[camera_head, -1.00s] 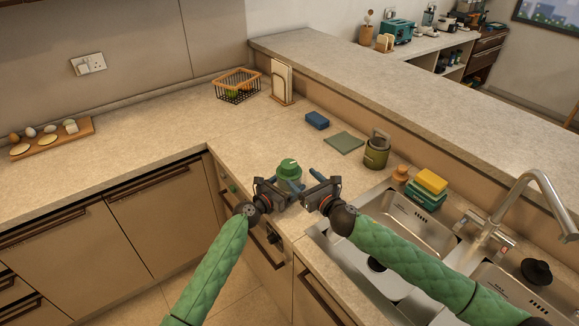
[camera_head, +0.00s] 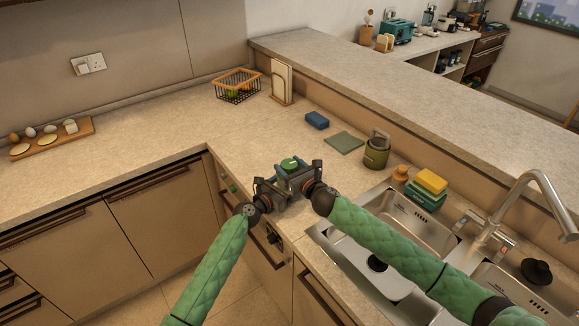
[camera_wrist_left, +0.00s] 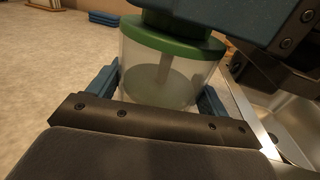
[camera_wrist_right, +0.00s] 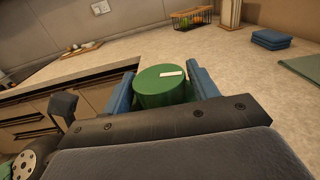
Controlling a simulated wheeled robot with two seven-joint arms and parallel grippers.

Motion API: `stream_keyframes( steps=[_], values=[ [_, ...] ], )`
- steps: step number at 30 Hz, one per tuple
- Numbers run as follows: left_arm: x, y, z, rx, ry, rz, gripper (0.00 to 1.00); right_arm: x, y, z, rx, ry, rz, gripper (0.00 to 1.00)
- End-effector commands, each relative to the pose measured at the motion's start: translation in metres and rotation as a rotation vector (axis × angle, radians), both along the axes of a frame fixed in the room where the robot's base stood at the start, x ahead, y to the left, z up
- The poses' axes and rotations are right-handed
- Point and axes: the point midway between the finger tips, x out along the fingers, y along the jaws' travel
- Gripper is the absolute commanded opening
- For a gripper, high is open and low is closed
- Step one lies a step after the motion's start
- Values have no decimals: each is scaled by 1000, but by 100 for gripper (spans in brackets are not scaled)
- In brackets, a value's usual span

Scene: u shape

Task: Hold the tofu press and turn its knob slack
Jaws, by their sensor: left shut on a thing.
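The tofu press stands on the counter near its front edge at the inner corner. Its round green knob (camera_head: 289,163) has a white mark on top. In the left wrist view its clear body (camera_wrist_left: 160,75) and green collar (camera_wrist_left: 172,38) show. My left gripper (camera_wrist_left: 158,92) is shut on the clear body, one blue finger on each side. My right gripper (camera_wrist_right: 163,92) is above it, with its blue fingers on either side of the green knob (camera_wrist_right: 160,84); it looks open around it. In the head view the two grippers hide most of the press.
To the right are the sink (camera_head: 412,222) and tap (camera_head: 535,190). A wire basket (camera_head: 237,87) stands at the back. The left counter (camera_head: 130,150) has free room.

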Motion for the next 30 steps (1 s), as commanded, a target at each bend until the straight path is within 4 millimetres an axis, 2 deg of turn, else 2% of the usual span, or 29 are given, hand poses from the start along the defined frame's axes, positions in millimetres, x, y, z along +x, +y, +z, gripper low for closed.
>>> stream_keyframes(
  steps=[1, 4, 5, 17, 30],
  values=[
    [0, 0, 0, 0, 0, 0, 42, 0, 0, 0, 0, 0, 0, 49],
    [0, 0, 0, 0, 0, 0, 42, 0, 0, 0, 0, 0, 0, 29],
    [0, 0, 0, 0, 0, 0, 42, 0, 0, 0, 0, 0, 0, 27],
    [0, 0, 0, 0, 0, 0, 42, 1, -1, 2, -3, -6, 74, 27],
    [0, 0, 0, 1, 1, -1, 42, 3, -2, 2, -1, -4, 419, 27]
  ],
)
